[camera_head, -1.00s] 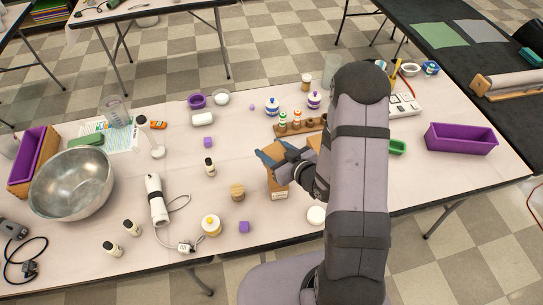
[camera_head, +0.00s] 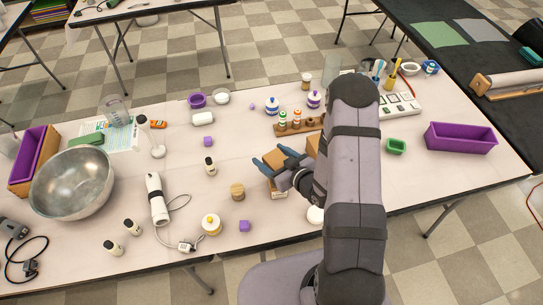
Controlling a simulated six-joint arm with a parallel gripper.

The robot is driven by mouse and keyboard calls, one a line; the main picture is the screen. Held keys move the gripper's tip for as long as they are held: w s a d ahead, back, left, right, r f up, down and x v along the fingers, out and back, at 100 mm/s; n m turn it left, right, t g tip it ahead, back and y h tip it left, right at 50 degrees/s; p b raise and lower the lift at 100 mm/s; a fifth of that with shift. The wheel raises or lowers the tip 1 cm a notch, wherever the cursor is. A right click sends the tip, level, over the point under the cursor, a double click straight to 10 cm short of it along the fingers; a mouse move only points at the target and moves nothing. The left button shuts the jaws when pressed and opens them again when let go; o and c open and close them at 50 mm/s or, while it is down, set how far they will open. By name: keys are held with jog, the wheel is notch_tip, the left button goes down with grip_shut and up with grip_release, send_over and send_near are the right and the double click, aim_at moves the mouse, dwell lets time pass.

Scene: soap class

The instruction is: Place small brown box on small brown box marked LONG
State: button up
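A small brown box (camera_head: 282,157) shows its top just behind my gripper (camera_head: 266,162). Below it, another small brown box (camera_head: 271,188) stands upright near the table's front, with a pale label low on its face, too small to read. My gripper's bluish fingers look spread apart, in front of and beside the upper brown surface. Whether they touch it cannot be told. The gripper hides much of the contact between the boxes. Another brown box (camera_head: 312,144) is partly hidden behind my arm.
A wooden holder with small bottles (camera_head: 297,126) stands behind the boxes. A wooden cylinder (camera_head: 237,191), a yellow-lidded jar (camera_head: 211,224) and a purple cube (camera_head: 244,226) lie to the left. A white lid (camera_head: 315,214) is partly behind my arm.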

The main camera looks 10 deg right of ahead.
jog(key=shift+r, duration=0.1)
jog(key=shift+r, duration=0.15)
jog(key=shift+s+d, duration=0.2)
jog(key=shift+s, duration=0.05)
jog(key=p+v, duration=0.2)
jog(key=v, duration=0.9)
jog(key=shift+s, duration=0.15)
dwell(0.3)
